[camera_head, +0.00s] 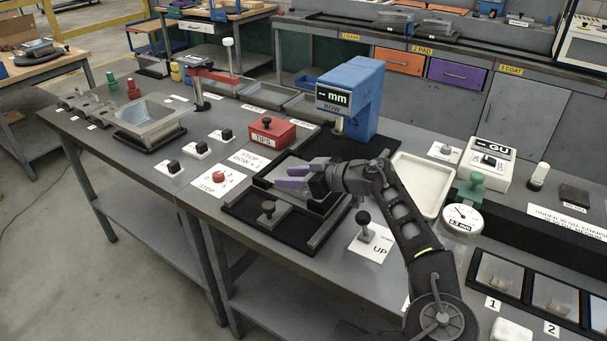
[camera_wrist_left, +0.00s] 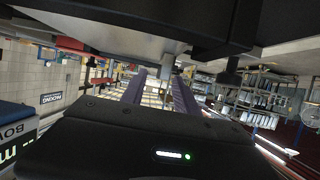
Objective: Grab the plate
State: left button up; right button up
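A flat grey metal plate (camera_head: 268,181) appears to lie in the black fixture (camera_head: 236,206) at the middle of the bench; my gripper hides part of it. My left gripper (camera_head: 291,177), with purple fingers, is over the fixture's right part. It also shows in the left wrist view (camera_wrist_left: 160,88), with its two fingers apart and no plate visible between them. A pale flat surface (camera_wrist_left: 118,34) above the fingers in that view may be the plate; I cannot tell whether a finger touches it. My right gripper is not in view.
A blue gauge (camera_head: 352,95) marked mm stands behind the fixture. A red box (camera_head: 272,132) is behind it to the left. A black-knobbed lever (camera_head: 364,222) is close to my arm. A cream tray (camera_head: 421,184) lies to the right.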

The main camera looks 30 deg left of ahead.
pick_arm(q)
jog(key=shift+c, duration=0.2)
dwell(0.3)
grip_shut()
dwell(1.3)
